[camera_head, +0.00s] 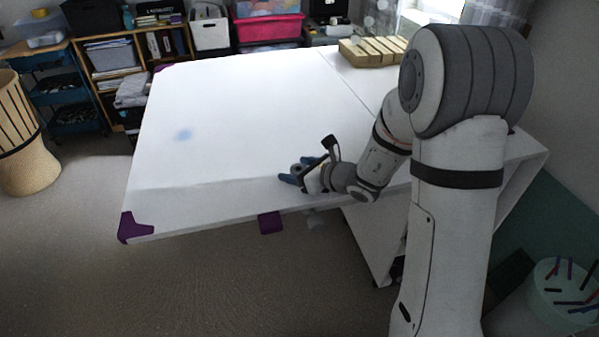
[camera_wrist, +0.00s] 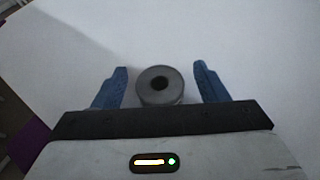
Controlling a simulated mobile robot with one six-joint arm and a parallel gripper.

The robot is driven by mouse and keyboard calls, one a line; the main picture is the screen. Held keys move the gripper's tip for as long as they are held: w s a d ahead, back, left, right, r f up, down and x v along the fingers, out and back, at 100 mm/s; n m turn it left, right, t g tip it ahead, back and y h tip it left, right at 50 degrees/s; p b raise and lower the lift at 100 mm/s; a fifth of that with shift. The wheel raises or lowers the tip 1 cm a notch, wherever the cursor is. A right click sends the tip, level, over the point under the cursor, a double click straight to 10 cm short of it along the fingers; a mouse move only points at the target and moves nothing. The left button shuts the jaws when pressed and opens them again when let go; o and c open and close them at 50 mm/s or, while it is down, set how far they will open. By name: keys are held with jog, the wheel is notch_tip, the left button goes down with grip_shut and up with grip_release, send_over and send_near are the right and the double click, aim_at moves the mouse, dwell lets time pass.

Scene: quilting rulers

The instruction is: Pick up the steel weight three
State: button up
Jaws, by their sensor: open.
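A grey round steel weight (camera_wrist: 145,97) with a dark hole in its centre sits on the white table (camera_head: 230,110) in the wrist view. My gripper (camera_wrist: 161,72) is open, with one blue finger on each side of the weight. A gap shows between the weight and each finger. In the head view my gripper (camera_head: 297,170) is low over the table's near edge. The weight is hard to make out there among the fingers. No number can be read on it.
A slatted wooden block (camera_head: 372,51) stands at the table's back right. Purple covers mark table corners, one at the near left (camera_head: 134,227). The table left of my gripper is clear. A woven basket (camera_head: 28,150) and shelves stand beyond.

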jog(key=shift+c, duration=0.6)
jog(key=c, duration=1.2)
